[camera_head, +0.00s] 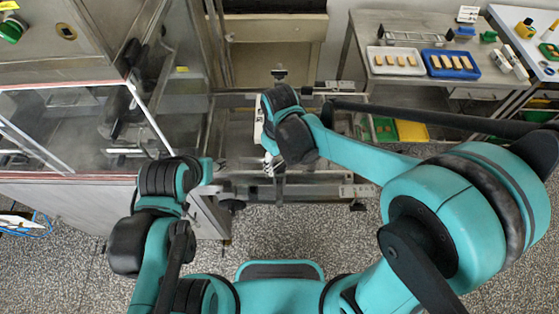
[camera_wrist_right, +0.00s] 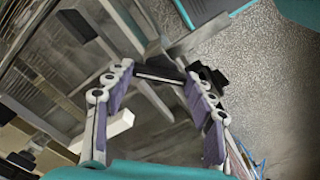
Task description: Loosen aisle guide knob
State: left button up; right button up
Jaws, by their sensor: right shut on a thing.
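My right gripper (camera_head: 272,167) is over the metal frame in the middle of the head view, beneath my right wrist. In the right wrist view its two purple-padded fingers (camera_wrist_right: 160,76) stand on either side of a dark piece with a pale edge, the aisle guide knob (camera_wrist_right: 160,75). The gripper is shut on it. In the head view, the wrist and fingers hide this knob. My left arm comes in at the left. Its gripper (camera_head: 206,190) lies beside the frame's left end, mostly hidden by its own wrist, so its opening cannot be made out.
Metal rails (camera_head: 320,190) cross the middle, with dark knobs at their ends (camera_head: 357,206). A glass-sided machine (camera_head: 70,120) fills the left. A steel table (camera_head: 360,35) at upper right bears a white tray (camera_head: 371,62) and a blue tray (camera_head: 427,65). Speckled floor is free in front.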

aim_at(280, 164)
jog(key=n, duration=0.4)
jog(key=shift+n, duration=0.4)
jog(key=shift+n+b, duration=0.4)
jog(key=shift+n, duration=1.8)
jog(key=o, duration=1.2)
jog(key=shift+c, duration=0.2)
jog(key=shift+r, duration=0.1)
notch_tip(280, 164, up, 12)
